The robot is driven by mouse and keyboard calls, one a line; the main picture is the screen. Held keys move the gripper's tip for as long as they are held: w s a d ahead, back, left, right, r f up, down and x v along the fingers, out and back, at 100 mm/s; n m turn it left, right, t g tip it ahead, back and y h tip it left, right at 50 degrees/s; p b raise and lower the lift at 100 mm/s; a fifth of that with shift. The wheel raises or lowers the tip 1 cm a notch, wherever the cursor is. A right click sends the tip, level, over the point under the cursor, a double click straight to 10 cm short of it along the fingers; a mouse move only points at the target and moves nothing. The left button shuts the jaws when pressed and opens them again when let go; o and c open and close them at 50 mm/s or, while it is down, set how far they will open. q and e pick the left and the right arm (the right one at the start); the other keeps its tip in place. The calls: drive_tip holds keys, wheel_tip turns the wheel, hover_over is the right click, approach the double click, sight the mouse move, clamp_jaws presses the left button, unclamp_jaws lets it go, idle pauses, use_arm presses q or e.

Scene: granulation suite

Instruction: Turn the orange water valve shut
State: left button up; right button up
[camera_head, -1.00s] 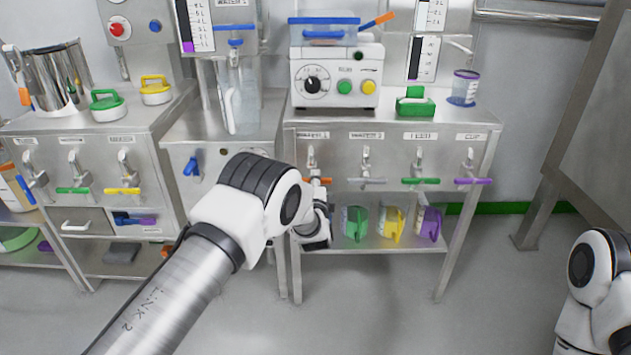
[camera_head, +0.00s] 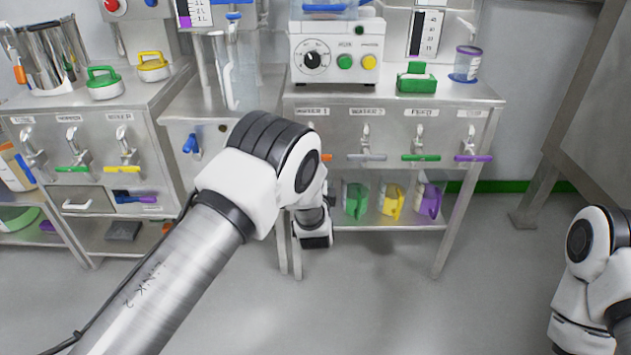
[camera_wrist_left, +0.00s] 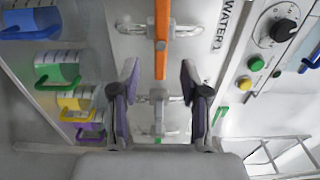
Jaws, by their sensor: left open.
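The orange valve handle (camera_wrist_left: 161,42) is a straight bar set crosswise to its metal tap (camera_wrist_left: 185,30), beside the WATER label. In the left wrist view my left gripper (camera_wrist_left: 160,66) is open, with one dark finger on each side of the handle's near end. Gaps show on both sides; I cannot tell how deep the handle lies between the fingers. In the head view only the tip of the orange handle (camera_head: 327,157) shows past my arm, and the left fingers are hidden. My right arm is at the right edge; its gripper is out of view.
Taps with grey (camera_head: 367,157), green (camera_head: 421,157) and purple (camera_head: 473,157) handles stand to the right on the same panel. Green (camera_head: 356,199), yellow (camera_head: 392,200) and purple (camera_head: 429,199) jugs stand on the shelf below. The floor in front is clear.

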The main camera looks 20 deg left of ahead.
use_arm(q)
drive_tip(key=v, duration=0.5)
drive_tip(key=shift+s+d, duration=0.1)
drive_tip(key=shift+s, duration=0.3)
